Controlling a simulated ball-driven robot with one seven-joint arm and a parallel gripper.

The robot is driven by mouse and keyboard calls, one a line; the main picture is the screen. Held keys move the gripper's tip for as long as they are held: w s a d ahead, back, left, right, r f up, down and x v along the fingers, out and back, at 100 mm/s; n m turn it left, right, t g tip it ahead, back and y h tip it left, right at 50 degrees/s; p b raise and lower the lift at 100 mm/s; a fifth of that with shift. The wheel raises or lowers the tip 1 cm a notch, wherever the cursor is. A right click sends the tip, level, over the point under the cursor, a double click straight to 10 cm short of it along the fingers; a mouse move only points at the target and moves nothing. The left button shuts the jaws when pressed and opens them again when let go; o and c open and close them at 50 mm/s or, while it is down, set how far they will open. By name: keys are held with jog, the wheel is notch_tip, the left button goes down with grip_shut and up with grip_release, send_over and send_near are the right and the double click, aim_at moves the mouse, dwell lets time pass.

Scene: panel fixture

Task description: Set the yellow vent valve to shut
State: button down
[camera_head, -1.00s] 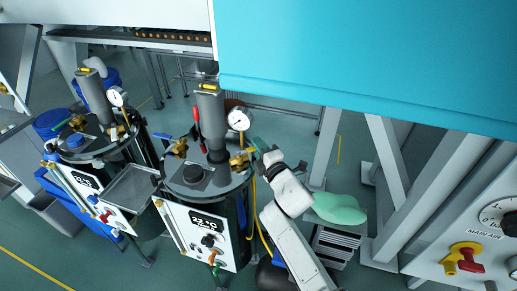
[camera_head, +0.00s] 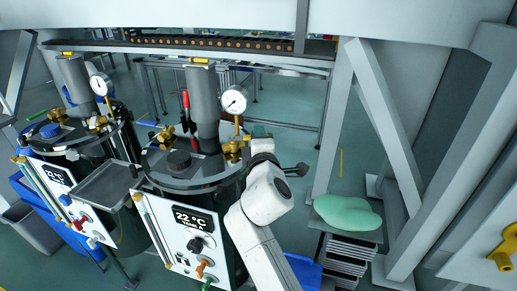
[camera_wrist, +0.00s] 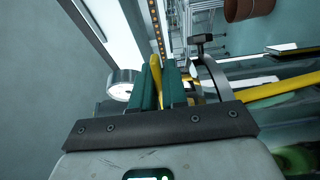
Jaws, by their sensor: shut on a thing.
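In the wrist view, my gripper (camera_wrist: 160,88) has its two green fingers closed on a slim yellow lever (camera_wrist: 155,68), which I take for the vent valve's handle. Its upper end shows between the fingertips; the valve body is mostly hidden. In the head view, my gripper is largely hidden behind my white arm, at the right edge of the right-hand tank's lid. Brass fittings (camera_head: 233,149) show there under a round gauge (camera_head: 234,101). The handle's angle to its pipe cannot be told.
The right tank has a black lid (camera_head: 208,174), a red-handled lever (camera_head: 186,104) and a front panel reading 22 °C (camera_head: 193,219). A similar tank stands left, with a grey tray (camera_head: 106,183) between. A green lump (camera_head: 347,213) lies right of my arm; frame posts stand beyond.

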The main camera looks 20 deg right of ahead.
jog(key=shift+s+a+f+m+g+h+b, duration=0.15)
jog(key=shift+s+m+g+h+b, duration=0.25)
jog(key=shift+m+h+b, duration=0.45)
jog(key=shift+s+a+f+m+g+h+b, duration=0.1)
jog(key=shift+s+m+g+h+b, duration=0.4)
jog(key=shift+h+b, duration=0.65)
jog(key=shift+r, duration=0.1)
jog(key=shift+w, duration=0.1)
jog(key=c, duration=1.2)
grip_release()
jog(key=shift+r, duration=0.1)
jog(key=shift+c, duration=0.2)
jog(key=shift+a, duration=0.1)
jog(key=p+v, duration=0.1)
jog(key=v, duration=0.9)
jog(key=shift+s+a, duration=0.2)
jog(key=shift+s, duration=0.15)
